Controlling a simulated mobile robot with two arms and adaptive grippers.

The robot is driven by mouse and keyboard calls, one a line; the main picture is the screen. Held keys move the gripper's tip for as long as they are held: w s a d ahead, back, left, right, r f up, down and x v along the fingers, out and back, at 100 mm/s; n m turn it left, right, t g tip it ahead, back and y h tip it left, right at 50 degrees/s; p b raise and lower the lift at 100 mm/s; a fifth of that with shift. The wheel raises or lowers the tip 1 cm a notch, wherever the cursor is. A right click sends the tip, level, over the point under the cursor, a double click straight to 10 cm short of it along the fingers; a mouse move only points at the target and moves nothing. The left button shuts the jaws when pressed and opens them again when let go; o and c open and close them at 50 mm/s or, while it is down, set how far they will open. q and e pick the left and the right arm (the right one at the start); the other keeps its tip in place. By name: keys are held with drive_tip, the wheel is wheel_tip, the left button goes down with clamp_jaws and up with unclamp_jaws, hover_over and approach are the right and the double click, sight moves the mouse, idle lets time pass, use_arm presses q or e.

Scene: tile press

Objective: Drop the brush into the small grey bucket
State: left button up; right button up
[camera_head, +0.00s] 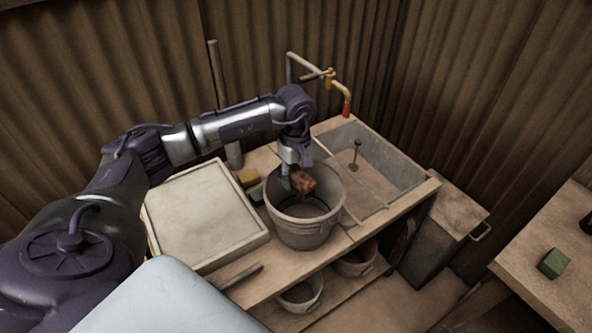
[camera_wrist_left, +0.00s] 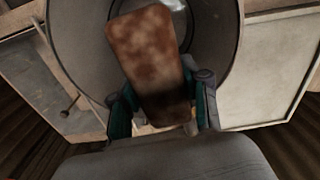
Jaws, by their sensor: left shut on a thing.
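The small grey bucket (camera_head: 305,228) stands on the wooden bench, in front of the sink. My left gripper (camera_head: 300,177) is over the bucket's mouth, shut on the brush (camera_head: 303,185), which looks like a reddish-brown block. In the left wrist view the brush (camera_wrist_left: 148,55) sits between the two fingers of the gripper (camera_wrist_left: 163,110), with the bucket's round rim (camera_wrist_left: 236,50) behind it. The brush's lower part overlaps the bucket opening in the head view. I cannot tell how deep it hangs. My right gripper is out of view.
A pale framed tray (camera_head: 205,215) lies left of the bucket. A yellow sponge (camera_head: 248,177) and a teal item (camera_head: 257,193) sit between them. A sink (camera_head: 385,160) with a tap (camera_head: 345,95) is behind right. Two more buckets stand on the lower shelf.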

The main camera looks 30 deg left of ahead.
sight(296, 171)
use_arm(q)
wheel_tip(296, 171, down, 2)
drive_tip(key=shift+w, duration=0.15)
drive_tip(key=shift+r, duration=0.1)
drive_tip(key=o, duration=1.3)
wheel_tip(296, 171, up, 12)
